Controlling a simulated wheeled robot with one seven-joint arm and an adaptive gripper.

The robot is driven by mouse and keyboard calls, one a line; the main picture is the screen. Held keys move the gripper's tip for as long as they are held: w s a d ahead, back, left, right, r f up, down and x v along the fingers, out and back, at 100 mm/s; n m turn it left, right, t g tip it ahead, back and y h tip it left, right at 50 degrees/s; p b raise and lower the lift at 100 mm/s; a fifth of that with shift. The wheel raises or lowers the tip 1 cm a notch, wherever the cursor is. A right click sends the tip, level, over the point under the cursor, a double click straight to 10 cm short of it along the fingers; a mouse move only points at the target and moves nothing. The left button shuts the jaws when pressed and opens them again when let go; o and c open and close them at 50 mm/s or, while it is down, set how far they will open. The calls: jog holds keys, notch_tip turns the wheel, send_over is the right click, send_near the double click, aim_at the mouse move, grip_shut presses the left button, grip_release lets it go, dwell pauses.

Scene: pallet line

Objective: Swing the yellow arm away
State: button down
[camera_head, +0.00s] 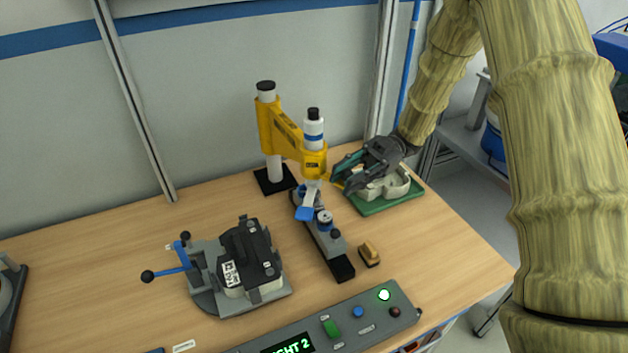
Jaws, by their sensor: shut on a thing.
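The yellow arm (286,133) is carried on a white post with a black cap and reaches toward the front right. My gripper (340,178) comes in from the right, beside the arm's front end. It is shut on a small yellow piece there, which looks like part of the yellow arm. The fingers hide most of the grip.
A green tray (408,199) with a pale casting (386,188) lies under my gripper. A clamp fixture (242,268) with a dark block stands at left. A brush (369,254) and a control panel (345,322) lie in front. The wall is close behind; the left tabletop has free room.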

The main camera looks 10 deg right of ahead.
jog(key=shift+w+d+r+n+g+h, duration=0.2)
jog(key=shift+w+d, duration=0.1)
jog(key=shift+d, duration=0.1)
jog(key=shift+w+d+r+n+g+h, duration=0.1)
jog(key=shift+w+d+r+n+g, duration=0.1)
jog(key=shift+w+d, duration=0.15)
jog(key=shift+d, duration=0.1)
jog(key=shift+f, duration=0.1)
jog(key=c, duration=1.3)
grip_release()
jog(key=shift+c, duration=0.2)
jog(key=shift+o, duration=0.8)
jog(key=shift+d+f, duration=0.15)
jog(key=shift+f, duration=0.05)
jog(key=shift+s, duration=0.1)
jog(key=v, duration=1.2)
